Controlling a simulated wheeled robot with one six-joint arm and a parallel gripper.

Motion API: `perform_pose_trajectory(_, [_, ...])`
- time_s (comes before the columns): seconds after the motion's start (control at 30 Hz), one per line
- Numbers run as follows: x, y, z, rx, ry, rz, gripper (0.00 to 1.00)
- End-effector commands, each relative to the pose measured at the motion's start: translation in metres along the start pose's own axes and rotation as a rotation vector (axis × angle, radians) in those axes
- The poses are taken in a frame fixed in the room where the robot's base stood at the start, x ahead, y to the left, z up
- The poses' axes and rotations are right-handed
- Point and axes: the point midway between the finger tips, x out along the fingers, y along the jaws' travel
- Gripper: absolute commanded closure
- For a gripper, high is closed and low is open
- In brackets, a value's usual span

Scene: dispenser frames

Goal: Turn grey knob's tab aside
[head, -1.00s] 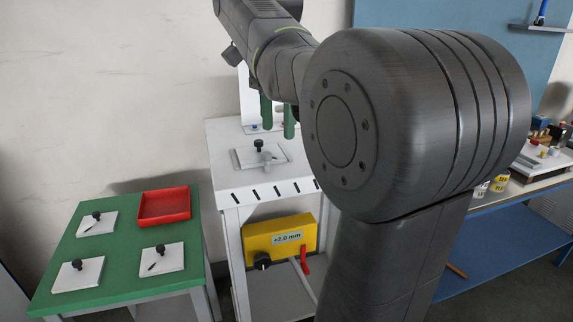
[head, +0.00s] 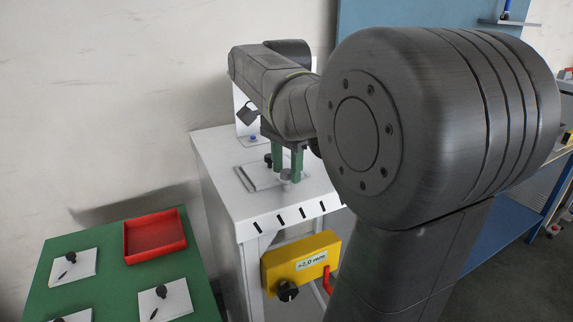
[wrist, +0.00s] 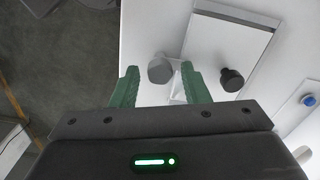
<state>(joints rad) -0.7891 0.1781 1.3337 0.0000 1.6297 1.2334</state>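The grey knob (wrist: 160,70) shows in the wrist view on a white surface, just ahead of and between my gripper's (wrist: 158,71) green fingertips. The fingers are apart, with a gap on each side of the knob. A pale piece (wrist: 178,92) shows behind the knob near the right finger; I cannot tell whether it is the tab. In the head view, my gripper (head: 288,163) is low over the white stand (head: 225,205), and the grey knob (head: 286,177) is partly hidden at the fingertips.
A black knob (wrist: 232,79) stands right of the right finger, close to it. A white plate (wrist: 215,45) lies on the stand. A blue button (wrist: 309,100) is farther right. A yellow box (head: 290,262) hangs below. A green table (head: 105,250) with a red tray (head: 155,240) stands left.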

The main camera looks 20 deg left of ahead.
Motion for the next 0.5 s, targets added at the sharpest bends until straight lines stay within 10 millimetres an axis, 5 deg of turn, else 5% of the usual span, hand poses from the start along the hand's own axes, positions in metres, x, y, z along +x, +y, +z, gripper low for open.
perform_pose_trajectory(0.2, [-0.0003,0.0001,0.0000,0.000,0.000,0.000,0.98])
perform_pose_trajectory(0.5, [-0.0015,0.0002,0.0000,-0.035,0.000,0.001,0.98])
